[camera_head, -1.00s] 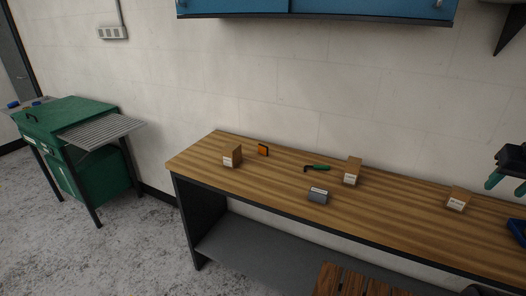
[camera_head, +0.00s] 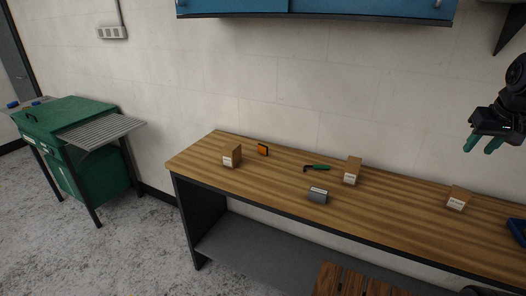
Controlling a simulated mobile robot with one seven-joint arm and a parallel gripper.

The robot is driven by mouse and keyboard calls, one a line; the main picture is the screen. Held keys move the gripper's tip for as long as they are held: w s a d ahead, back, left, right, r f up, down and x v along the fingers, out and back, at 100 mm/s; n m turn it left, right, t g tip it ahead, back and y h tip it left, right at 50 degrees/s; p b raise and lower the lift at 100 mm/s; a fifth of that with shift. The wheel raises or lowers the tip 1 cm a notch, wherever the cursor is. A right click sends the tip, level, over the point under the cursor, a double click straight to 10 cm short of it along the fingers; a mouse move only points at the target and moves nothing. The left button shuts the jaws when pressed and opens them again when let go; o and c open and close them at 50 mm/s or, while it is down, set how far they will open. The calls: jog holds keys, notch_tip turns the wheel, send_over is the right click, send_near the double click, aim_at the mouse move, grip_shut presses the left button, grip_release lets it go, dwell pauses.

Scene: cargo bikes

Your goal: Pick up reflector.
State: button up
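The reflector looks to be the small orange piece with a dark edge (camera_head: 263,149). It stands on the wooden workbench (camera_head: 270,187) near its left back edge, just right of a cardboard box. My gripper (camera_head: 483,145) is at the right edge of the view, above the right part of the bench and far from the orange piece. Its two green fingertips are apart with nothing between them.
Cardboard boxes stand at the left (camera_head: 232,156), middle (camera_head: 352,170) and right (camera_head: 457,198) of the bench. A grey box (camera_head: 318,195) and a green-handled tool (camera_head: 317,167) lie between. A blue cabinet (camera_head: 330,8) hangs above.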

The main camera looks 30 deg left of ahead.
jog(key=w+a+r+n+y, duration=0.15)
jog(key=w+a+n, duration=0.25)
jog(key=w+a, duration=1.1)
jog(key=w+a+f+n+g, duration=0.15)
jog(key=w+a, duration=0.25)
jog(key=a, duration=0.4)
jog(key=w+a+f+n, duration=0.2)
jog(key=w+a, duration=0.3)
jog(key=a, duration=0.4)
jog(key=n+g+y, duration=0.2)
jog(key=n, duration=0.4)
send_over(263, 154)
jog(key=d, duration=0.3)
notch_tip(263, 154, down, 22)
jog(key=shift+m, duration=0.25)
jog(key=x, duration=1)
jog(key=shift+c, duration=0.3)
grip_shut()
